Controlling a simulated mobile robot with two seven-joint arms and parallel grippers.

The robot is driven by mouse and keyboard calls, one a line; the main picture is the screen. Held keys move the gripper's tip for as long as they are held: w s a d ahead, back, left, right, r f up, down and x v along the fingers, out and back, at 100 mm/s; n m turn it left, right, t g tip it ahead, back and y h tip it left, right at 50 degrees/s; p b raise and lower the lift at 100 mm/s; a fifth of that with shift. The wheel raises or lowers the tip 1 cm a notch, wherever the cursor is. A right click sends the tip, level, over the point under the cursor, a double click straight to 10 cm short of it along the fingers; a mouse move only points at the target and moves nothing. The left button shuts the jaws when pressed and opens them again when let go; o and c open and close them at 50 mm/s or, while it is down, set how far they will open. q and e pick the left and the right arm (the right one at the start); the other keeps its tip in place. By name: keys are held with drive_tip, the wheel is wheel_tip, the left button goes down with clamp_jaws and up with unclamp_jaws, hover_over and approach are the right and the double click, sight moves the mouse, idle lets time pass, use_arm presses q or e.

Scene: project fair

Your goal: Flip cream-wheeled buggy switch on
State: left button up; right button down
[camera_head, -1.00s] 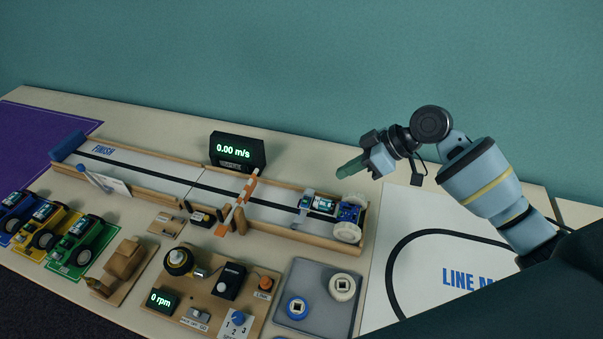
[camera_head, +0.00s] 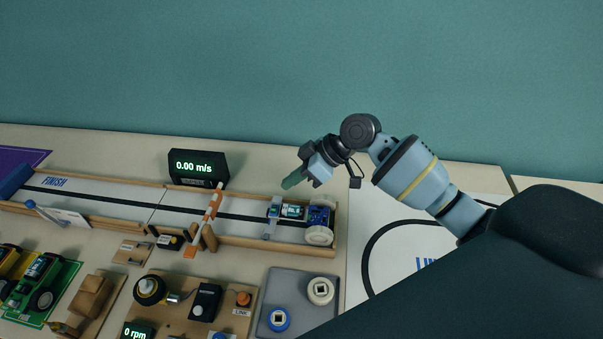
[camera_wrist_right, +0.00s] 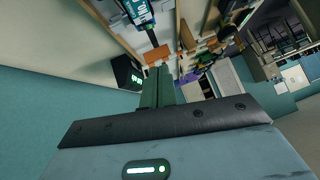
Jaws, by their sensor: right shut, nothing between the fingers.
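The cream-wheeled buggy (camera_head: 320,214) sits at the right end of the wooden-sided track, its blue rear part and cream wheels (camera_head: 319,236) toward the right. A grey strap-like piece (camera_head: 272,219) stands at its front. The switch is too small to make out. My right gripper (camera_head: 289,182) is shut and empty, its green fingers pointing down-left. It appears above and behind the buggy, apart from it. In the right wrist view the shut fingers (camera_wrist_right: 158,85) show, with part of the buggy (camera_wrist_right: 137,10) at the top edge. My left gripper is not in view.
An orange-striped gate (camera_head: 206,220) crosses the track. A speed display (camera_head: 198,167) reading 0.00 m/s stands behind it. In front are a grey tray (camera_head: 296,285) with wheels and a motor board (camera_head: 180,300). Teal wall stands behind the table.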

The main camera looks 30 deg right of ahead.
sight(279, 214)
drive_tip(key=x, duration=0.5)
wheel_tip(279, 214, down, 2)
drive_tip(key=shift+s+a+f, duration=0.1)
drive_tip(key=shift+s+f, duration=0.05)
drive_tip(key=shift+s+a+f, duration=0.1)
drive_tip(key=shift+s+f, duration=0.05)
drive_tip(key=shift+f, duration=0.65)
